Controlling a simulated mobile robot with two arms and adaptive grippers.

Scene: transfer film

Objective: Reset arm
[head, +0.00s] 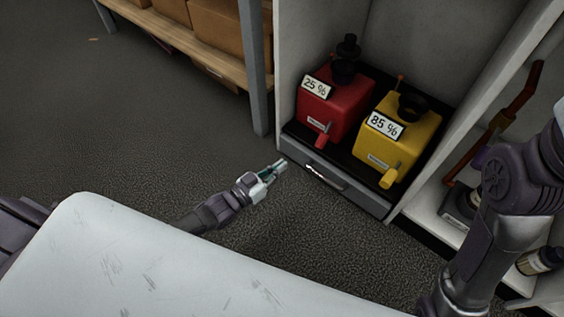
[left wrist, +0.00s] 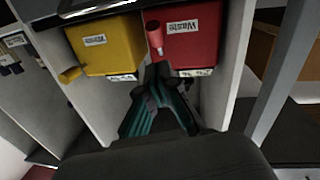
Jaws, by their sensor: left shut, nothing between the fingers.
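My left gripper (head: 276,172) is shut and empty in the head view. It hangs over the dark floor, in front of and to the left of the cabinet's drawer. In the left wrist view its teal and grey fingers (left wrist: 158,92) meet at the tips, with the red box's spout behind them. My right arm (head: 495,215) shows at the right edge of the head view, but its gripper is out of frame.
A red box (head: 340,102) marked 25 % and a yellow box (head: 412,138) marked 85 % stand in the cabinet, above a grey drawer (head: 335,180). Shelving with cardboard boxes (head: 215,25) stands at the upper left.

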